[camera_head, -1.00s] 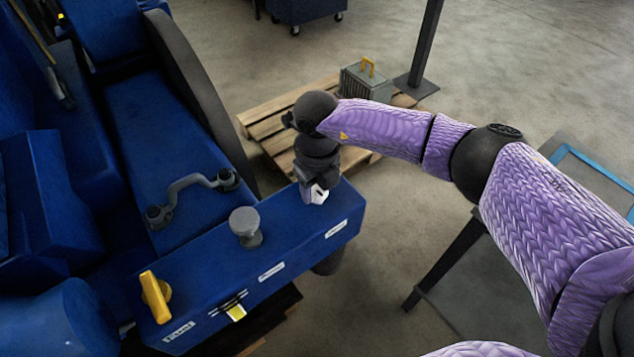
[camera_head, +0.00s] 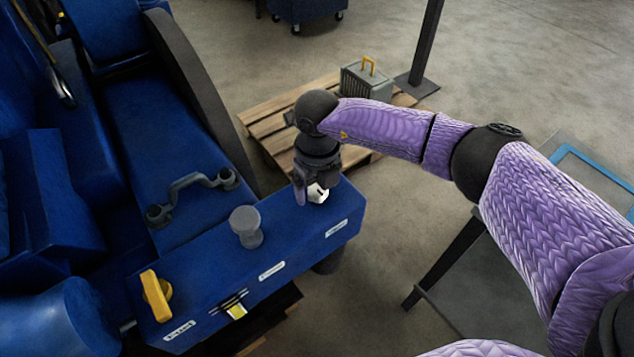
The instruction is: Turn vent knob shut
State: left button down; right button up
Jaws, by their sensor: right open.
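The vent knob (camera_head: 319,194) is a small white piece at the right end of the blue box top, above the right-hand label. Most of it is hidden under my right gripper (camera_head: 311,190). That gripper points down over the knob with its jaws open, one finger showing on the knob's left side. I cannot tell whether the fingers touch it. My left gripper is not in view.
A grey round knob (camera_head: 246,227) and a yellow handle (camera_head: 156,295) stand farther left on the blue box (camera_head: 285,240). A curved grey pipe (camera_head: 190,187) lies behind. A wooden pallet (camera_head: 262,122) with a grey canister (camera_head: 366,80) is beyond.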

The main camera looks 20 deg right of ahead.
aim_at(317, 189)
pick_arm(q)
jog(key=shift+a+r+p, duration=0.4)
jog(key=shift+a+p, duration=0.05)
pick_arm(e)
notch_tip(317, 189, up, 10)
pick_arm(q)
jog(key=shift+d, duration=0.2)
